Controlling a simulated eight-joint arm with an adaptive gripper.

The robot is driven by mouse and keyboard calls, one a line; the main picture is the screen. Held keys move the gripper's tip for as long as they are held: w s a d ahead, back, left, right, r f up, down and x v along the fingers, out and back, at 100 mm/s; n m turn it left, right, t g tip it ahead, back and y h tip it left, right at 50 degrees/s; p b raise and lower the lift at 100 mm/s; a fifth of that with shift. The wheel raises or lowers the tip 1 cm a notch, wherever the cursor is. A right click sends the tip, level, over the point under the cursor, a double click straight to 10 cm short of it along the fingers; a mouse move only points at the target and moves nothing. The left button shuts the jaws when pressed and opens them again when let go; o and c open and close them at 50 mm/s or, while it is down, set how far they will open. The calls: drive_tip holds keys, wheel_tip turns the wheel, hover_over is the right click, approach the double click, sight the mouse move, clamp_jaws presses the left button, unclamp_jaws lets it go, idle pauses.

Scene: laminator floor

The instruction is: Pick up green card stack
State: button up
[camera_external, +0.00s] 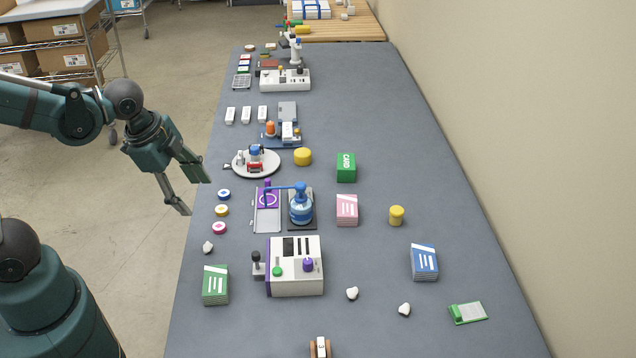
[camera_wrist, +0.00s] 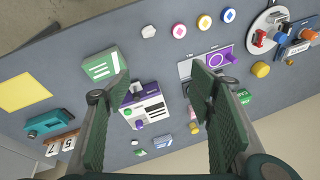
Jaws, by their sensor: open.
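The green card stack (camera_external: 215,285) lies at the near left of the grey table, left of a white machine, with white stripes on its top. In the wrist view both finger pads (camera_wrist: 160,88) stand wide apart. A separate green block marked CARD (camera_external: 346,168) stands farther back.
The white machine (camera_external: 296,280) with knobs stands close to the right of the stack. A pink card stack (camera_external: 347,210) and a blue card stack (camera_external: 424,262) lie to the right. Coloured discs (camera_external: 222,210) and a white pebble (camera_external: 208,247) sit behind the green stack.

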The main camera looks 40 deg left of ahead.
drive_tip(key=s+d+f+m+g, duration=0.2)
drive_tip(key=d+f+m, duration=0.3)
drive_tip(key=d+m, duration=0.1)
drive_tip(key=m+g+y, duration=0.1)
drive_tip(key=m, duration=0.6)
hover_over(215, 279)
drive_tip(key=f, duration=0.5)
drive_tip(key=shift+w+a+f, duration=0.25)
drive_tip(key=shift+f, duration=0.1)
drive_tip(key=shift+s+d+f+m+g, duration=0.25)
drive_tip(key=shift+s+f+m+g, duration=0.1)
drive_tip(key=shift+m, duration=0.15)
drive_tip(key=shift+f, duration=0.15)
drive_tip(key=shift+f+b, duration=0.5)
drive_tip(key=shift+f, duration=0.65)
drive_tip(key=shift+f+b, duration=0.75)
drive_tip(key=shift+f, duration=1.85)
drive_tip(key=shift+c, duration=0.5)
